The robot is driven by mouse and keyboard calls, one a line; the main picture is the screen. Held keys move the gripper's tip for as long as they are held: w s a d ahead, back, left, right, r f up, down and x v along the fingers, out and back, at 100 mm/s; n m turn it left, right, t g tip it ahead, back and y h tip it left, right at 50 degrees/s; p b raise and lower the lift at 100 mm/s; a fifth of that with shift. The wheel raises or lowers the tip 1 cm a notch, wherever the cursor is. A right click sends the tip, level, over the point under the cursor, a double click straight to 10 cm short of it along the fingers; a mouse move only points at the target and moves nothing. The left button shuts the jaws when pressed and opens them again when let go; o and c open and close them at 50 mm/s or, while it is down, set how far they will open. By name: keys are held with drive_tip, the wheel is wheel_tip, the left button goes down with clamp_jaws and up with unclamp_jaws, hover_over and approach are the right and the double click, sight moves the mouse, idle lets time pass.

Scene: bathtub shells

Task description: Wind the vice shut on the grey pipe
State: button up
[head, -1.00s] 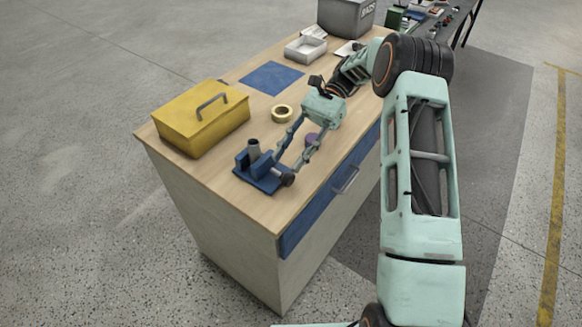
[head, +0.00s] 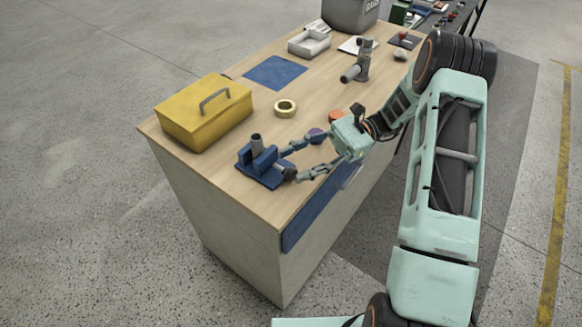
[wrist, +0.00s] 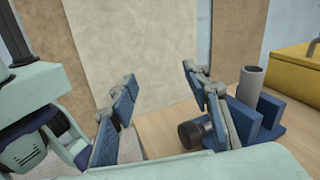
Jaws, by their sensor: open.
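The blue vice (head: 262,178) sits near the front corner of the workbench, and it also shows at the right in the wrist view (wrist: 270,112). The grey pipe (head: 256,142) stands upright between its jaws; it also shows in the wrist view (wrist: 250,82). Whether the jaws touch the pipe I cannot tell. The vice's dark round knob (head: 290,174) faces my gripper (head: 289,161). My gripper is open and empty, low on the knob side of the vice. In the wrist view the knob (wrist: 190,133) lies close to the right finger; contact is unclear.
A yellow toolbox (head: 205,115) stands left of the vice. A tape roll (head: 286,107), a blue mat (head: 274,72), a purple item (head: 316,135) and an orange item (head: 337,117) lie on the bench (head: 225,160). A grey upright tool (head: 362,65) and white tray (head: 309,43) stand farther back.

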sight(294, 175)
drive_tip(key=f+m+t+y, duration=0.1)
drive_tip(key=m+t, duration=0.1)
drive_tip(key=t, duration=0.1)
drive_tip(key=s+d+f+m+t+y, duration=0.1)
drive_tip(key=m+t, duration=0.1)
drive_tip(key=t, duration=0.1)
drive_tip(key=d+f+m+t+y, duration=0.1)
drive_tip(key=m+t+y, duration=0.1)
drive_tip(key=t, duration=0.1)
drive_tip(key=shift+s+d+m+t, duration=0.15)
drive_tip(key=shift+s+m+t, duration=0.1)
drive_tip(key=shift+m+t, duration=0.05)
drive_tip(key=s+d+f+m+t+h, duration=0.2)
drive_tip(key=d+f+m+t+h, duration=0.25)
drive_tip(key=m+t, duration=0.45)
drive_tip(key=shift+n+t+h, duration=0.45)
drive_tip(key=shift+n+t, duration=0.05)
drive_tip(key=shift+n, duration=0.2)
drive_tip(key=p+x, duration=0.3)
drive_tip(key=x, duration=0.7)
drive_tip(key=shift+w+a+f, duration=0.1)
drive_tip(key=shift+w+a, duration=0.05)
drive_tip(key=shift+a, duration=0.25)
drive_tip(key=shift+c, duration=0.3)
drive_tip(key=c, duration=1.1)
drive_tip(key=shift+c, duration=0.2)
drive_tip(key=shift+m, duration=0.3)
